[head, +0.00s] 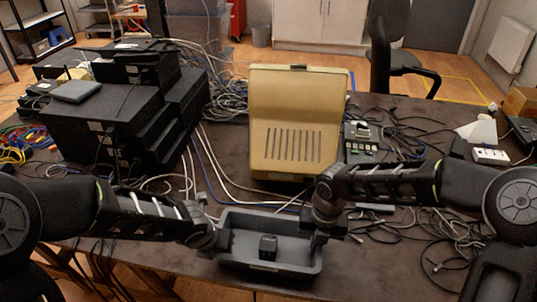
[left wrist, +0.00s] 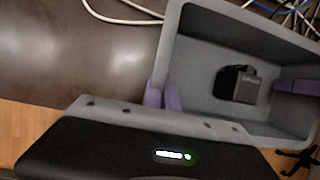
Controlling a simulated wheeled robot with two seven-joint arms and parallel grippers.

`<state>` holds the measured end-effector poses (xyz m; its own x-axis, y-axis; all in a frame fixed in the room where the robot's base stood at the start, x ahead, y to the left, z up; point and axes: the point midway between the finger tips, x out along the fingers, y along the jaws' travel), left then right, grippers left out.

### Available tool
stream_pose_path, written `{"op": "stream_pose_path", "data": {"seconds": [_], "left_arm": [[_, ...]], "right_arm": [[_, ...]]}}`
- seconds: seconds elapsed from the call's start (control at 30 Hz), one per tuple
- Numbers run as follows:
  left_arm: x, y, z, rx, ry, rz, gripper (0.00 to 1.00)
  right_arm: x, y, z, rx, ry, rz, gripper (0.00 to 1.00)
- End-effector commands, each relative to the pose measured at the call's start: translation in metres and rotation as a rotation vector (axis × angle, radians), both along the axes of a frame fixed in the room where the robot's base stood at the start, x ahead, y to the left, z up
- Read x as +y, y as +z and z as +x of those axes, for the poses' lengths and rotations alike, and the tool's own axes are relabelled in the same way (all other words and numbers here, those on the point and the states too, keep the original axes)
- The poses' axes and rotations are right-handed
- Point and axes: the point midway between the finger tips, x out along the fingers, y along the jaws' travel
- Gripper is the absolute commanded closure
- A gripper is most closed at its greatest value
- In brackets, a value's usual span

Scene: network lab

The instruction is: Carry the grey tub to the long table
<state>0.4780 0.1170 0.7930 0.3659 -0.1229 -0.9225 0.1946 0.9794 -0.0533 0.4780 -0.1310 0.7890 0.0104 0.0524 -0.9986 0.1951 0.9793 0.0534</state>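The grey tub (head: 233,262) is near the front edge of the dark table, between my two grippers. A small black block (head: 268,246) is inside it and also shows in the left wrist view (left wrist: 238,84). My left gripper (head: 212,240) is at the tub's left end; in the left wrist view its purple fingers (left wrist: 163,98) sit close on either side of the tub wall. My right gripper (head: 319,238) is at the right end, with a purple finger inside that end; its outer finger is mostly hidden. I cannot tell whether the tub touches the tabletop.
A beige terminal case (head: 295,125) stands right behind the tub. Stacked black network boxes (head: 120,115) are at the left. Loose cables (head: 450,235) and a small keypad device (head: 361,140) lie to the right. A black chair (head: 395,60) stands beyond the table.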

Motion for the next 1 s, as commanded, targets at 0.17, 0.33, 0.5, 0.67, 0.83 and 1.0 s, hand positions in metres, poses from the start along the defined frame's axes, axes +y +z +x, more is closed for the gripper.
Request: {"op": "stream_pose_path", "data": {"seconds": [0.17,0.33,0.5,0.67,0.83,1.0], "left_arm": [[0.001,-0.003,0.000,0.001,0.001,0.001,0.88],[0.000,-0.003,0.000,0.000,0.000,0.001,0.76],[0.000,-0.003,0.000,0.000,0.000,0.000,0.76],[0.001,0.001,-0.001,-0.002,0.002,-0.001,0.76],[0.003,0.018,-0.006,-0.004,0.005,-0.003,0.76],[0.008,0.049,-0.018,-0.007,0.005,-0.001,0.76]], "right_arm": [[-0.001,-0.003,0.000,0.000,-0.001,-0.001,0.87],[0.000,-0.003,0.000,0.000,0.000,-0.001,0.75],[0.000,-0.003,0.000,0.000,0.000,0.000,0.75],[0.000,-0.003,0.000,0.000,0.000,0.000,0.75],[0.000,-0.003,0.000,0.000,0.000,0.000,0.75],[0.000,-0.003,0.000,0.000,0.000,0.000,0.75]]}}
